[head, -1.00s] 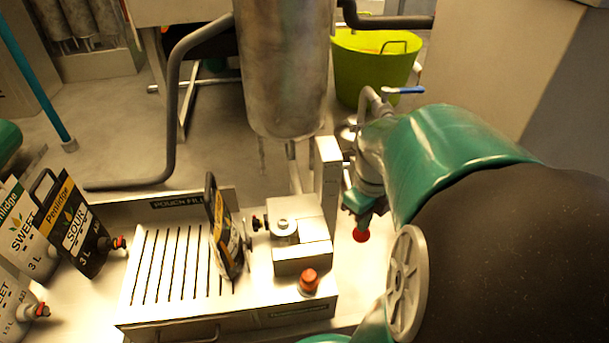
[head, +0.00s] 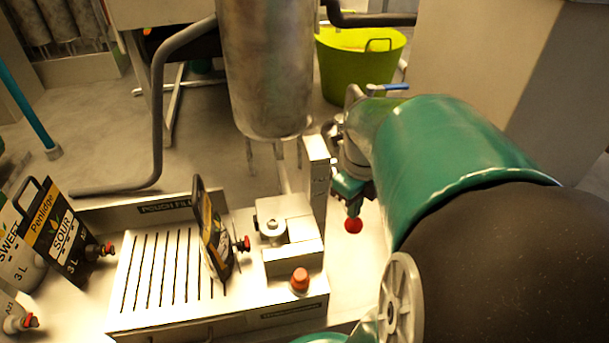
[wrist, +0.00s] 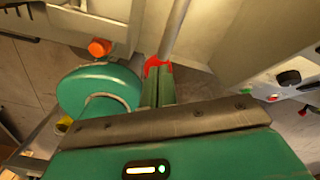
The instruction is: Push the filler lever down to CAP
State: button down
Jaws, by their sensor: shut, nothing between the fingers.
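The pouch filler (head: 290,232) stands at the lower middle of the head view, with an orange-red button on its front. A red knob (head: 353,226) shows right of the filler's upright post, directly below my gripper (head: 350,198). In the wrist view the red knob (wrist: 158,62) appears at the tips of my gripper (wrist: 160,76), with a grey rod (wrist: 175,30) running away from it. I take these as the filler lever. My fingers are shut and empty, at or against the knob; actual contact is unclear. The CAP mark is not legible.
A black pouch (head: 213,235) stands on the slotted tray (head: 150,290) by the filler. More pouches (head: 55,228) are at left. A steel tank (head: 268,75) hangs above. A lime tub (head: 358,70) is behind. In the wrist view, a panel (wrist: 285,80) with buttons is at right.

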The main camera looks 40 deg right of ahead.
jog(key=shift+r, duration=3)
jog(key=w+a+m+t, duration=0.2)
jog(key=a+m, duration=1)
jog(key=m, duration=0.6)
jog(key=w+a+r+m+t, duration=0.1)
jog(key=w+a+m+t, duration=0.2)
jog(key=a+m, duration=1)
jog(key=w+m, duration=0.1)
jog(key=m, duration=0.3)
jog(key=shift+a+r+m+t, duration=0.15)
jog(key=shift+a+m+t, duration=0.15)
jog(key=shift+m, duration=0.1)
